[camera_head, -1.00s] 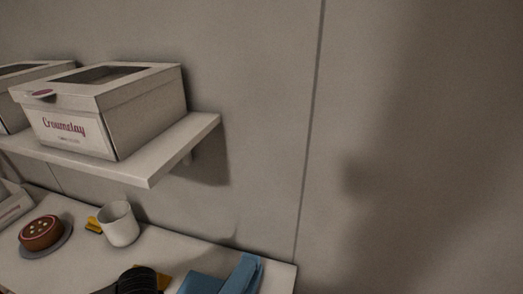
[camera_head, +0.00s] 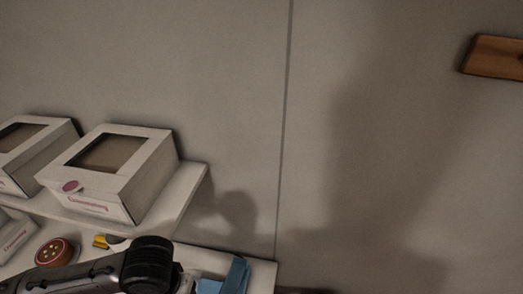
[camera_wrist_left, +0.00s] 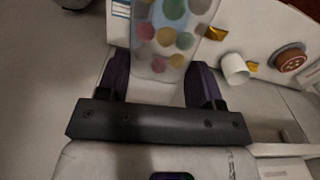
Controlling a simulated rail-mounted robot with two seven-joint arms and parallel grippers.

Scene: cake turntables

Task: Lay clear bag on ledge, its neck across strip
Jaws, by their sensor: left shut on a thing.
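My left gripper (camera_wrist_left: 158,80) shows in the left wrist view, its two dark fingers on either side of a clear bag (camera_wrist_left: 165,25). It is shut on the bag. The bag holds several round pink, yellow, green and blue pieces and reaches past the top edge of the picture. In the head view my left arm crosses the bottom left, and the gripper and bag are out of sight. A blue item (camera_head: 236,275) stands at the worktop's right end, partly cut off; I cannot make out a ledge or strip on it. My right gripper is not in view.
A shelf (camera_head: 187,195) with white cake boxes (camera_head: 120,165) overhangs the worktop. A white cup (camera_wrist_left: 235,68) shows in the wrist view. A wooden piece (camera_head: 495,58) is at upper right.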

